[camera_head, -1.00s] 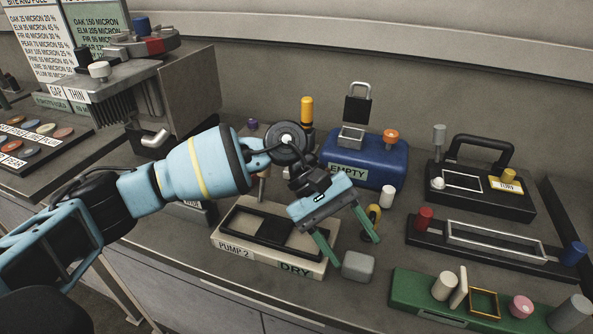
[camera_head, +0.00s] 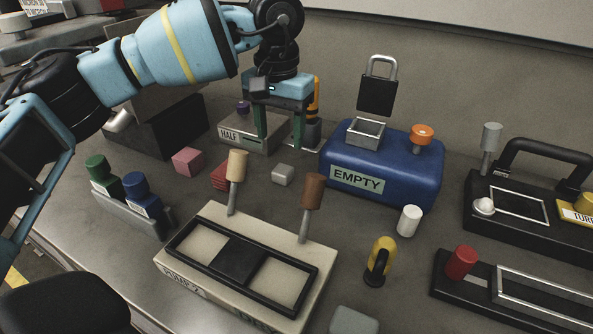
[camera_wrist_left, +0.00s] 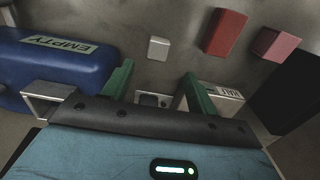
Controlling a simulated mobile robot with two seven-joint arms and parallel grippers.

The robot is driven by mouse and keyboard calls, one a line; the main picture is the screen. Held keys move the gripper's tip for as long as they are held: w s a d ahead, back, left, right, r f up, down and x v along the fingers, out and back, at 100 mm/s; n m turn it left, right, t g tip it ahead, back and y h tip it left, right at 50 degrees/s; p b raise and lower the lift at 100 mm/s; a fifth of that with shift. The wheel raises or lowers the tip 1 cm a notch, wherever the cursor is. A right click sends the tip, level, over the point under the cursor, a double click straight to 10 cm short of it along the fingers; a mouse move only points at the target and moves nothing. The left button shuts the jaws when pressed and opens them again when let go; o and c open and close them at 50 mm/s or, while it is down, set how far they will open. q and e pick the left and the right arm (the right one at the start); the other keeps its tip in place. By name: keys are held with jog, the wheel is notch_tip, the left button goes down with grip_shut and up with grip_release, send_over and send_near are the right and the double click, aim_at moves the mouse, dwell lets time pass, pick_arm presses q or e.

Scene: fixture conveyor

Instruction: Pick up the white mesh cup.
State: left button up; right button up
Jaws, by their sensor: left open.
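A small plain white cylinder (camera_head: 410,220) stands upright in front of the blue tank (camera_head: 350,196); no mesh pattern can be made out, so I cannot tell if it is the white mesh cup. Nothing is held. My right gripper is not in view.
A pale block (camera_head: 283,174), a red block (camera_head: 220,176) and a pink block (camera_head: 187,161) lie in front of the gripper. The PUMP 2 unit (camera_head: 232,211) has two upright levers.

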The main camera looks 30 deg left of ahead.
aim_at(284, 167)
pick_arm(q)
jog(key=shift+w+f, duration=0.15)
jog(key=shift+s, duration=0.2)
jog(key=shift+s+f, duration=0.1)
jog(key=shift+f, duration=0.7)
jog(key=shift+w+d+f, duration=0.1)
jog(key=shift+w+f, duration=0.1)
jog(key=shift+f, duration=1.3)
jog(key=shift+w+d+f, duration=0.1)
jog(key=shift+w+f, duration=0.05)
jog(key=shift+f, duration=1.35)
jog(key=c, duration=1.1)
jog(key=shift+o, duration=0.2)
notch_tip(284, 167, up, 10)
